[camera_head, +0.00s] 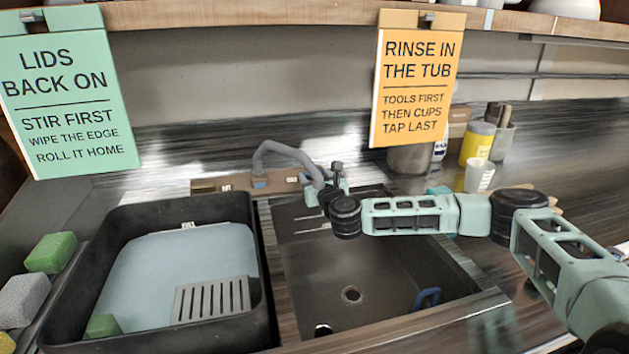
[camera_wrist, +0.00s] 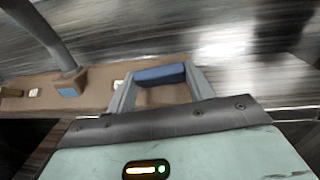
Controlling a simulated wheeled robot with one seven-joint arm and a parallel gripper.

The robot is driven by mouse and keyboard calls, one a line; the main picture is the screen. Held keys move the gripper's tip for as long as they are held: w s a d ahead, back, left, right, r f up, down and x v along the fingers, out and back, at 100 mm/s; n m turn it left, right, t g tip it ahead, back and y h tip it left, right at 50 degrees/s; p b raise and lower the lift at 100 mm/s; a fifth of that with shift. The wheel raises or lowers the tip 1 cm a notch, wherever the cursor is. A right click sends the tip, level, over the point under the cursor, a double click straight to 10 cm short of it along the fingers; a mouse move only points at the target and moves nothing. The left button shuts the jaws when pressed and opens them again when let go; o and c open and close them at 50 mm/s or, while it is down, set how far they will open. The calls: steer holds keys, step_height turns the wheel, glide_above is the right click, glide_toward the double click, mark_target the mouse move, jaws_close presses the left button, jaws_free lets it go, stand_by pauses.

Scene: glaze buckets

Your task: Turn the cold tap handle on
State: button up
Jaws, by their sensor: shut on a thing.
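The blue cold tap handle (camera_wrist: 160,75) sits between my two finger tips in the wrist view, at the right part of the tap's brown base. My gripper (camera_wrist: 160,87) is shut on it, with one finger on each side. In the head view my gripper is at the back of the sink, and my wrist largely hides it and the handle. The grey curved tap spout (camera_head: 287,150) rises left of the gripper and also shows in the wrist view (camera_wrist: 42,32). Whether water runs cannot be told.
The dark sink (camera_head: 385,275) lies below my arm, with a blue object (camera_head: 427,298) inside. A black tub (camera_head: 257,300) with pale liquid and a grey grate stands left. Cups and a yellow container (camera_head: 477,145) stand at the back right. Signs hang from the shelf above.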

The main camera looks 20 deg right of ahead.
steer(key=n+y+b, duration=0.1)
steer(key=n+y, duration=0.1)
steer(key=n+g+y+b, duration=0.1)
steer(key=n, duration=0.1)
steer(key=d+n+g+y+b, duration=0.1)
steer(key=n+y+b, duration=0.1)
steer(key=n, duration=0.1)
steer(key=shift+w+y, duration=0.1)
steer(key=shift+y, duration=0.2)
steer(key=n+g+y, duration=0.1)
steer(key=n, duration=0.1)
steer(key=n+g+y+b, duration=0.1)
steer(key=n+g, duration=0.1)
steer(key=shift+w+r+y, duration=0.15)
steer(key=shift+y, duration=0.25)
steer(key=shift+r+n+g+y, duration=0.15)
steer(key=shift+n+g+y, duration=0.35)
steer(key=shift+n+g, duration=0.8)
steer(key=shift+d+n, duration=0.1)
steer(key=shift+n, duration=0.2)
steer(key=o, duration=1)
